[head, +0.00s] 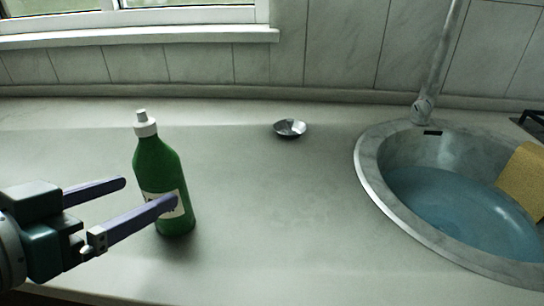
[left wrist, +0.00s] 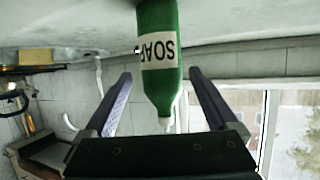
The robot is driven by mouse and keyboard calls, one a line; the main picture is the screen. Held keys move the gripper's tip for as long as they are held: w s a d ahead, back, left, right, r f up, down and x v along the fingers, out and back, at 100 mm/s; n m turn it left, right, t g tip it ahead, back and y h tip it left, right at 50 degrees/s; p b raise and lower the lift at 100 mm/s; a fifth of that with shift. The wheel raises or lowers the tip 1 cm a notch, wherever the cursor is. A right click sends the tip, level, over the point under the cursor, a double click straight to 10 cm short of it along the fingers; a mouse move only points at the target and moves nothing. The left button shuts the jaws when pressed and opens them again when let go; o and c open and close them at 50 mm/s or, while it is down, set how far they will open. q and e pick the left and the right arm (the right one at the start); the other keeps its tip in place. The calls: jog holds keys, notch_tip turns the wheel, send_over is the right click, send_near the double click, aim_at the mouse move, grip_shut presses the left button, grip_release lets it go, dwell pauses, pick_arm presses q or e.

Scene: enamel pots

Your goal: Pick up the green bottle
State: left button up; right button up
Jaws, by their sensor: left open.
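The green bottle (head: 160,168) has a white cap and a pale label and stands upright on the counter, left of the sink. My left gripper (head: 150,192) comes in from the left and is open, with its two purple fingers pointing toward the bottle. The nearer finger passes in front of the bottle's label in the head view. In the left wrist view the green bottle (left wrist: 160,80) appears upside down, its label reading SOAP, between the lines of the two open fingers (left wrist: 160,76). I cannot tell whether either finger touches it. My right gripper is not in view.
A small metal dish (head: 290,128) sits on the counter (head: 290,220) near the back. A round sink (head: 372,178) with bluish water, a faucet (head: 424,105) and a yellow sponge (head: 524,180) is at the right. The counter between bottle and sink is clear.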

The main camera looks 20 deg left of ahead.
aim_at(145, 187)
pick_arm(q)
jog(key=shift+o, duration=0.3)
jog(key=x, duration=0.3)
jog(key=shift+w+a, duration=0.2)
jog(key=shift+a, duration=0.1)
jog(key=shift+d+b+x, duration=0.2)
jog(key=shift+b+x, duration=0.55)
jog(key=shift+x, duration=2)
jog(key=shift+s+f, duration=0.1)
jog(key=shift+f, duration=0.05)
jog(key=shift+c, duration=0.4)
jog(key=c, duration=1.5)
grip_shut()
